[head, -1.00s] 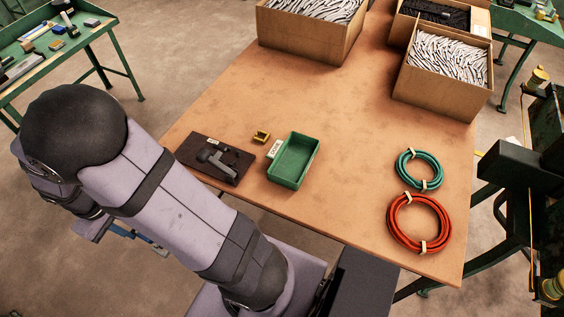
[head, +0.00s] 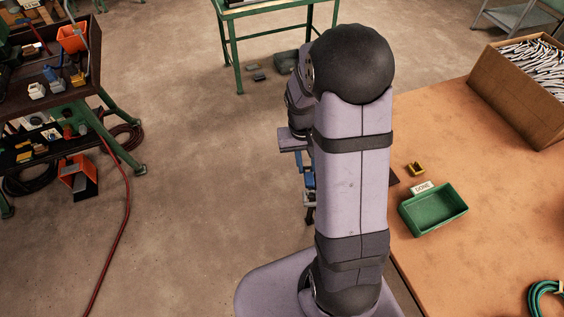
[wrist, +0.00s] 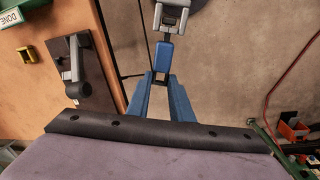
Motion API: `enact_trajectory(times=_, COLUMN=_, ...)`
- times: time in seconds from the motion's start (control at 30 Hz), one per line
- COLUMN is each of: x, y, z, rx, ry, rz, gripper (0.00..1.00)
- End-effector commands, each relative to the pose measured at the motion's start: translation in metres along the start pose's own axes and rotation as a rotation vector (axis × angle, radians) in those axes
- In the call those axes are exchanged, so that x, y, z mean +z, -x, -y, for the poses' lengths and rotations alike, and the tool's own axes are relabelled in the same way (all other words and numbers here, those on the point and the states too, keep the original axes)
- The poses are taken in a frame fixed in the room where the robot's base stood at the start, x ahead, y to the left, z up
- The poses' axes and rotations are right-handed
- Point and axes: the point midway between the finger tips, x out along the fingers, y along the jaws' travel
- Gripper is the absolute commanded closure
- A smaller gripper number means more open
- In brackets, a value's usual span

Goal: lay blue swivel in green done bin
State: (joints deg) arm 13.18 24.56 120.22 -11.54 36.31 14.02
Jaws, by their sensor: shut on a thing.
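My gripper (wrist: 160,80) shows in the wrist view as two blue fingers closed together on the blue swivel (wrist: 163,55). The swivel has a blue body and a grey forked end (wrist: 172,18) pointing away from the fingers. In the head view the gripper (head: 308,178) is partly hidden behind my arm, left of the table edge. The green done bin (head: 433,209) stands on the table to the right of my arm, and its visible inside looks empty. A white DONE label (head: 422,187) stands at its back edge. The bin's corner (wrist: 18,10) shows at the wrist view's upper left.
A dark plate with a grey lever fixture (wrist: 76,62) lies near the table edge, mostly hidden by my arm in the head view. A small yellow block (head: 416,168) sits behind the bin. A box of striped parts (head: 525,85) and a teal coil (head: 545,299) are farther right.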

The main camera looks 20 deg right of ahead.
Motion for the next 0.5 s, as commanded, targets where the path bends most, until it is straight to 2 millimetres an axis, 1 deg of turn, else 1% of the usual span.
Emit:
enact_trajectory(times=0.03, x=0.005, y=-0.003, z=-0.024, rx=-0.001, ry=-0.066, rz=0.011, gripper=1.00)
enact_trajectory(times=0.1, x=0.012, y=-0.009, z=-0.051, rx=-0.002, ry=-0.145, rz=0.021, gripper=1.00)
enact_trajectory(times=0.27, x=0.027, y=-0.021, z=-0.112, rx=-0.005, ry=-0.325, rz=0.041, gripper=1.00)
enact_trajectory(times=0.3, x=0.031, y=-0.024, z=-0.127, rx=-0.005, ry=-0.371, rz=0.046, gripper=1.00)
enact_trajectory(times=0.37, x=0.037, y=-0.028, z=-0.150, rx=-0.006, ry=-0.439, rz=0.054, gripper=1.00)
enact_trajectory(times=0.4, x=0.042, y=-0.031, z=-0.165, rx=-0.007, ry=-0.486, rz=0.058, gripper=1.00)
enact_trajectory(times=0.47, x=0.050, y=-0.035, z=-0.189, rx=-0.008, ry=-0.557, rz=0.066, gripper=1.00)
enact_trajectory(times=0.5, x=0.055, y=-0.037, z=-0.204, rx=-0.008, ry=-0.603, rz=0.070, gripper=1.00)
